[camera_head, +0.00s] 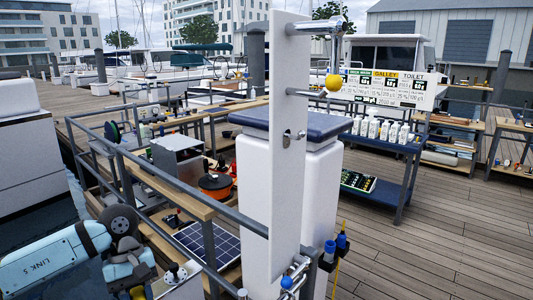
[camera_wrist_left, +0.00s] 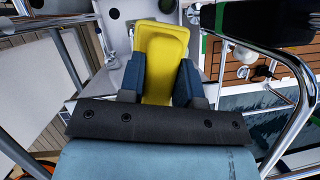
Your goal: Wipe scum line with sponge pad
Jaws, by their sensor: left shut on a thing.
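The yellow sponge pad (camera_wrist_left: 160,45) is in the left wrist view, between the two blue fingers of my left gripper (camera_wrist_left: 162,76). The fingers are shut on its sides, and it sticks out beyond them. In the head view, my light-blue left arm comes in at the lower left; the sponge cannot be made out there. A white boat hull (camera_head: 30,150) stands at the left edge of the head view above dark water. I cannot make out a scum line in either view. My right gripper is in neither view.
A metal railing (camera_head: 190,187) runs beside my left arm. A white pedestal (camera_head: 255,200) with an upright panel stands in the centre. A solar panel (camera_head: 208,247) and an orange reel (camera_head: 215,185) lie behind the railing. Open decking (camera_head: 420,250) is at the right.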

